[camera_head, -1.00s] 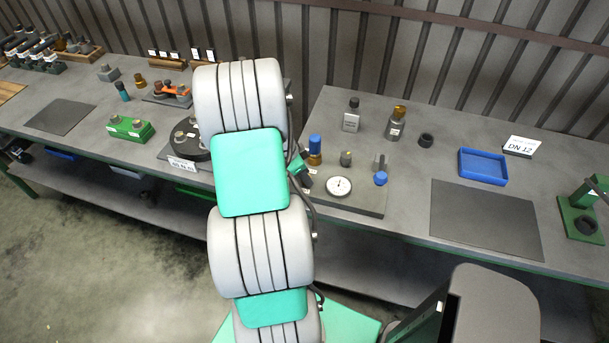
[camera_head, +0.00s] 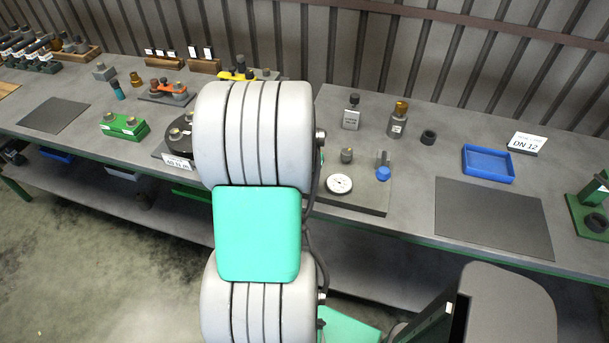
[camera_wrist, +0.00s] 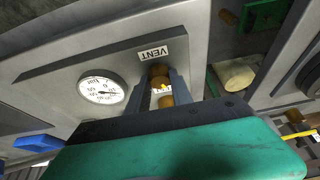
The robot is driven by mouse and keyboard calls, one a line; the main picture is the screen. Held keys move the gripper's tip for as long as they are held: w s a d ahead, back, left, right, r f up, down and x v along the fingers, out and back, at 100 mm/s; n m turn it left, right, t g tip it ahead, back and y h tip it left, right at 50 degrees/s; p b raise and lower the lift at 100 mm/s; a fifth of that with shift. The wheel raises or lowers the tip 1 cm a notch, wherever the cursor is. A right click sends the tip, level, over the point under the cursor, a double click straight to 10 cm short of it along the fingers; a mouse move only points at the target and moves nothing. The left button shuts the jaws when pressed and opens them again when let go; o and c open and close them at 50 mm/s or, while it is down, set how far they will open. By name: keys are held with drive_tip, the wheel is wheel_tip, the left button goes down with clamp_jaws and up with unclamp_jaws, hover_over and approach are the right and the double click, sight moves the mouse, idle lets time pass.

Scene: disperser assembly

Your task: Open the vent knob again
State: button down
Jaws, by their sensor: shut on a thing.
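The vent valve shows in the wrist view as a brass body (camera_wrist: 160,71) on the grey panel (camera_wrist: 52,76), beside a white label reading VENT (camera_wrist: 149,54). My gripper (camera_wrist: 163,90) has its two fingers on either side of it, shut on the vent knob. The knob's top is mostly hidden by the fingers and gripper body. A round white dial gauge (camera_wrist: 102,90) sits on the same panel to the left; it also shows in the head view (camera_head: 339,184). In the head view my arm hides the valve and my gripper.
A blue knob (camera_head: 383,174) and a dark fitting (camera_head: 347,155) stand on the panel near the gauge. Behind are two bottles (camera_head: 351,117) (camera_head: 397,124) and a black ring (camera_head: 428,137). A blue tray (camera_head: 488,163) and a bare dark mat (camera_head: 492,218) lie to the right.

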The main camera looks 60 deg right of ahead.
drive_tip(key=n, duration=0.2)
drive_tip(key=n+t+b, duration=0.1)
drive_tip(key=n, duration=0.1)
drive_tip(key=n+t+y+b, duration=0.1)
drive_tip(key=n, duration=0.1)
drive_tip(key=shift+s+d+f+n, duration=0.1)
drive_tip(key=shift+s+n, duration=0.15)
drive_tip(key=shift+n, duration=0.05)
drive_tip(key=n+b, duration=0.1)
drive_tip(key=n, duration=0.1)
drive_tip(key=n+t+y+b, duration=0.1)
drive_tip(key=n, duration=0.1)
drive_tip(key=shift+d+n+t+y, duration=0.1)
drive_tip(key=shift+n+t+y, duration=0.2)
drive_tip(key=shift+n, duration=0.1)
drive_tip(key=c, duration=1.1)
unclamp_jaws()
drive_tip(key=v, duration=0.8)
drive_tip(key=shift+d+b, duration=0.1)
drive_tip(key=shift+b, duration=0.3)
